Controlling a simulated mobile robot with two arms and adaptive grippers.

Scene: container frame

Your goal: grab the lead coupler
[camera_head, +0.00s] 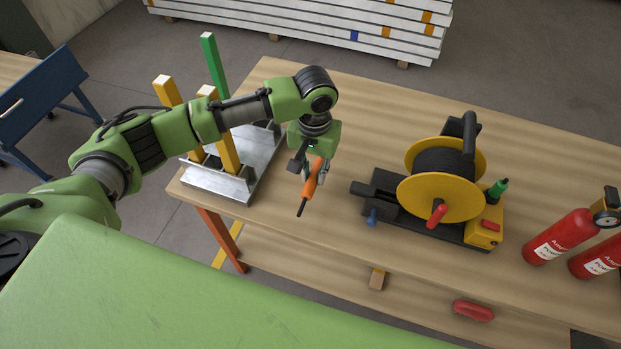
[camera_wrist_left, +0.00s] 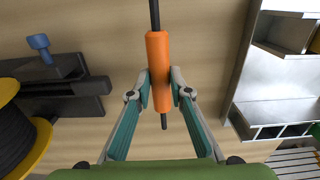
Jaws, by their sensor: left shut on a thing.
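The lead coupler (camera_head: 312,180) looks like an orange cylinder with a thin black rod at its ends. My left gripper (camera_head: 315,168) is shut on it, over the table's left part. In the left wrist view the coupler (camera_wrist_left: 159,70) lies lengthwise between the two fingertips (camera_wrist_left: 160,88), with black rod showing beyond both ends. I cannot tell how high it is above the table. My right gripper is not in view.
A silver tray rack (camera_head: 237,186) with yellow and green posts stands to the left on the wooden table (camera_head: 350,110). A yellow cable reel (camera_head: 420,193) on a black base stands to the right. Red extinguishers (camera_head: 560,238) are at the far right. Table between rack and reel is clear.

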